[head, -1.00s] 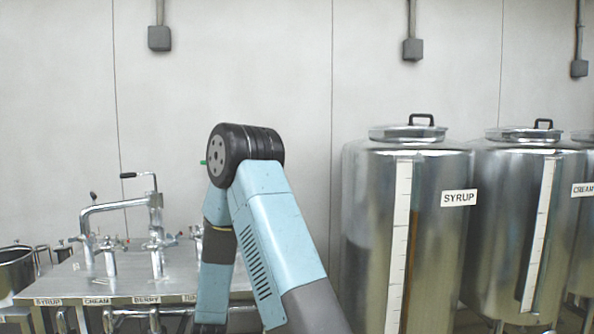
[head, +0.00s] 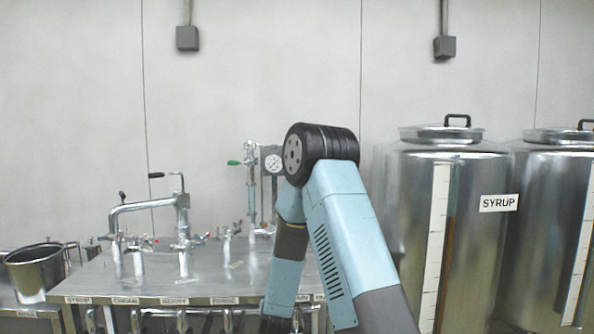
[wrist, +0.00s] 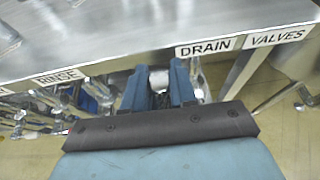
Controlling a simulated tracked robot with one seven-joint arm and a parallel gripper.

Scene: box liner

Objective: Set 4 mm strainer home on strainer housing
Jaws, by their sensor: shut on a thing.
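In the wrist view, my gripper's blue fingers (wrist: 158,80) point at the front edge of a metal bench and are shut on a pale grey piece (wrist: 154,73). Most of that piece is hidden between the fingers, so I cannot tell its shape or confirm that it is the 4 mm strainer. My gripper is below the head view's frame, hidden past my blue arm. I cannot make out which fitting is the strainer housing. Pipe fittings (head: 182,230) and a gauge fitting (head: 272,163) stand on the bench.
The metal bench (head: 110,282) has front labels, including RINSE (wrist: 58,77), DRAIN (wrist: 205,47) and VALVES (wrist: 276,36). Pipes and valves hang under its edge. A steel pot (head: 35,270) is at left; a SYRUP tank (head: 450,210) stands at right.

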